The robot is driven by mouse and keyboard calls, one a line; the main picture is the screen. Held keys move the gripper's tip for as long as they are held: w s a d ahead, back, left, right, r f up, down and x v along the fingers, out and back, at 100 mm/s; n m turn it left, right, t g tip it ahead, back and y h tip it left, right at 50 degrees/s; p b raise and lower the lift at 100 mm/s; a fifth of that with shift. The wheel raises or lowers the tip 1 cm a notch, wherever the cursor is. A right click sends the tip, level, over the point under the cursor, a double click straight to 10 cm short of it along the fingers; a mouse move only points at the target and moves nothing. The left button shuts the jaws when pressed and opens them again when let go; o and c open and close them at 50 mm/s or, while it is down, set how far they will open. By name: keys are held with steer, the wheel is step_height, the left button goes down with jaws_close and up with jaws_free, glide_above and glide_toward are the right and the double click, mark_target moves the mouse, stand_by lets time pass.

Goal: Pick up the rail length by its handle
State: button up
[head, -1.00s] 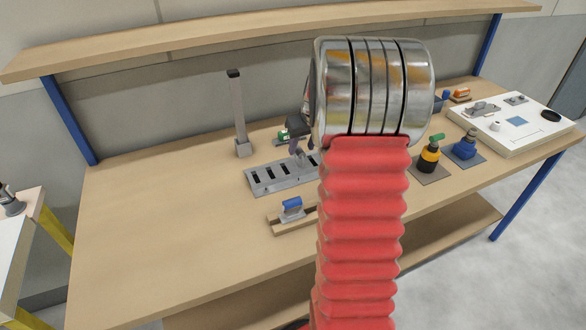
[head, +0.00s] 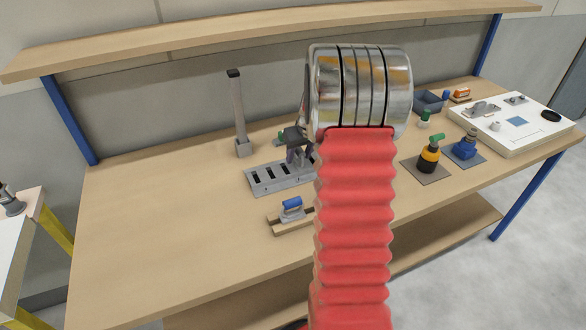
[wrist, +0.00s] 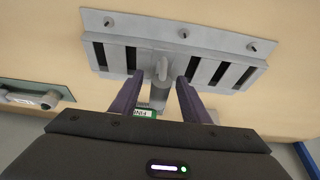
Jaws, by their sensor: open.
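The rail length (head: 265,182) appears to be the grey slotted piece lying on the bench, partly hidden by my arm in the head view. In the wrist view the slotted rail length (wrist: 220,70) lies across the top, with several dark slots and small studs on its edge. Its grey rounded handle (wrist: 161,68) stands at the middle, between my two purple fingertips. My gripper (wrist: 158,85) is open, with one finger on each side of the handle. I cannot tell whether either finger touches it. In the head view my gripper (head: 298,157) is low over the rail.
A tall grey post (head: 239,115) stands behind the rail. A blue-handled block (head: 292,209) sits in front on wooden strips. Tools and a white board (head: 510,128) are to the right. The bench's left side is clear.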

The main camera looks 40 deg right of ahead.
steer(key=shift+c, duration=0.5)
jaws_close()
